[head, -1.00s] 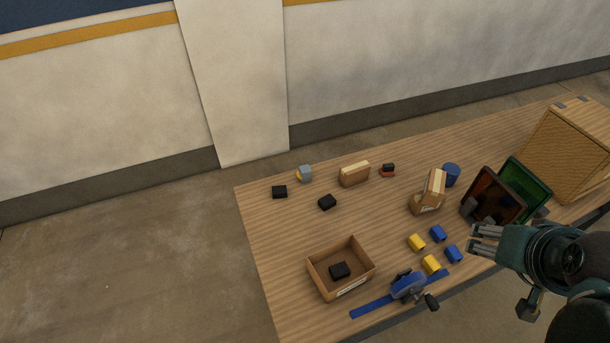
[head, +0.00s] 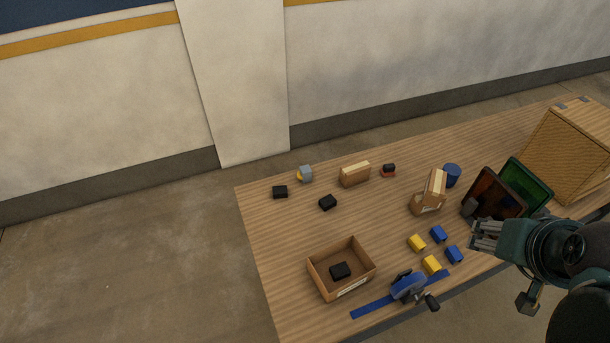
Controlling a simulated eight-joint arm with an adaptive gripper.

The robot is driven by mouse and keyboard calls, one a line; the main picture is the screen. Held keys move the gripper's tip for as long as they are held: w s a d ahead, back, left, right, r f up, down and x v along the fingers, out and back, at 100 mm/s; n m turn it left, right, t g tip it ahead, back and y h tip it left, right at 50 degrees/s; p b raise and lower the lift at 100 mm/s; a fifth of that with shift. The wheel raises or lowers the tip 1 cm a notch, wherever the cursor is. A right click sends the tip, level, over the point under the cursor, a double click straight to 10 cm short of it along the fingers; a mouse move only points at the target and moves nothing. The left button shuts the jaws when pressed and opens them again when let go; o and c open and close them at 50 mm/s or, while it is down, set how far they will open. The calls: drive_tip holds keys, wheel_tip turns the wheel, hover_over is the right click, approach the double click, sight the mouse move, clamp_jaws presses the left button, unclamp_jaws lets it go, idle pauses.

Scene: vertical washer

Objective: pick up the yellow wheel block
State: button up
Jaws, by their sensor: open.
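Two small yellow blocks lie on the wooden table, one (head: 417,242) a little farther back and one (head: 432,264) nearer the front edge, by the blue strip. A grey piece with a yellow side (head: 305,174) sits at the back left of the table. I cannot tell from this view which of these is the wheel block. My gripper (head: 475,236) is open and empty at the right, above the table's front part. It is to the right of the yellow blocks and apart from them. No fingers touch any block.
Two blue blocks (head: 438,233) (head: 454,254) lie between the yellow ones and my gripper. A blue clamp-like device (head: 408,287) stands at the front edge. An open cardboard box (head: 366,264) holds a black block. Red and green bins (head: 527,188) stand right.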

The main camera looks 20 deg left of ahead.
drive_tip(key=w+a+m+g+y+b, duration=0.1)
drive_tip(key=w+a+m+g+b, duration=0.2)
drive_tip(key=w+a, duration=1.8)
drive_tip(key=m+g+h+b, duration=0.1)
drive_tip(key=m+g+b, duration=0.1)
drive_tip(key=m+g, duration=0.3)
hover_over(303, 169)
drive_tip(key=shift+m+t, duration=0.5)
drive_tip(key=f, duration=3.2)
drive_tip(key=shift+d+f, duration=0.15)
drive_tip(key=shift+d, duration=0.15)
drive_tip(key=shift+s+a+f, duration=0.1)
drive_tip(key=shift+a+f, duration=0.1)
drive_tip(key=shift+f, duration=0.05)
